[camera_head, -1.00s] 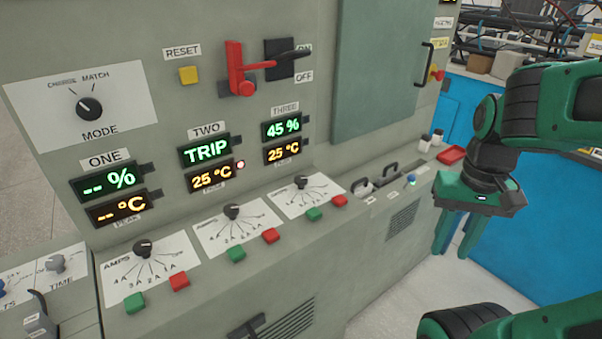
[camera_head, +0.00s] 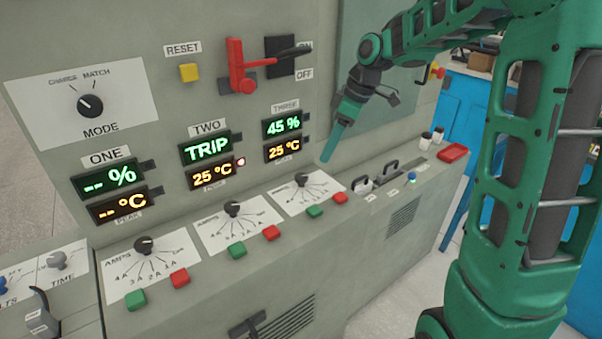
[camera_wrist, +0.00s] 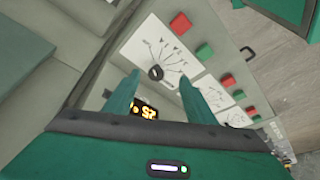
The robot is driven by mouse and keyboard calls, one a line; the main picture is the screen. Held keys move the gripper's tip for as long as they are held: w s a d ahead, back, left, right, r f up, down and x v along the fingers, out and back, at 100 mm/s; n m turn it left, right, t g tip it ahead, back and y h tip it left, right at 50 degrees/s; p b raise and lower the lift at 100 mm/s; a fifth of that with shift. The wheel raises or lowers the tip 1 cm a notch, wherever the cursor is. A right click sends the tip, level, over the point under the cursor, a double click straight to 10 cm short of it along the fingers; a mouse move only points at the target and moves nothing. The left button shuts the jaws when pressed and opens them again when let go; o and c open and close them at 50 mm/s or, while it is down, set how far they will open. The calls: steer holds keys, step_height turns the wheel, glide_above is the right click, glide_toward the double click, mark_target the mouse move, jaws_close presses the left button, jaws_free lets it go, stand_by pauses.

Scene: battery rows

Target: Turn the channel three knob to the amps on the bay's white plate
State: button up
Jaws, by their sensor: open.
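The channel three knob (camera_head: 302,180) is black and sits at the top of a white dial card (camera_head: 318,190) with a fan of marks, under the THREE displays. Its pointer setting is too small to read. My gripper (camera_head: 327,157) is above and right of the knob, apart from it, pointing down. In the wrist view, my gripper (camera_wrist: 160,77) is open, and a black knob (camera_wrist: 156,73), apparently channel three's, shows between its fingertips with nothing gripped. I cannot make out a white bay plate with an amps value.
A green button (camera_head: 314,211) and a red button (camera_head: 340,198) sit just below the dial card. Black handles (camera_head: 362,184), small bottles (camera_head: 437,134) and a red tray (camera_head: 452,152) are on the ledge to the right. Similar dials for the other channels lie left.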

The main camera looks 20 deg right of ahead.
mark_target(302, 175)
steer(key=shift+n+y, duration=0.3)
steer(key=shift+n, duration=0.6)
steer(key=w+a+f, duration=0.1)
steer(key=a+f, duration=0.1)
steer(key=f, duration=0.1)
steer(key=w+a+f, duration=0.2)
steer(key=f, duration=0.1)
steer(key=w+a+f, duration=0.1)
steer(key=a+f, duration=0.1)
steer(key=f, duration=0.2)
steer(key=shift+w+f, duration=0.1)
steer(key=shift+w, duration=0.2)
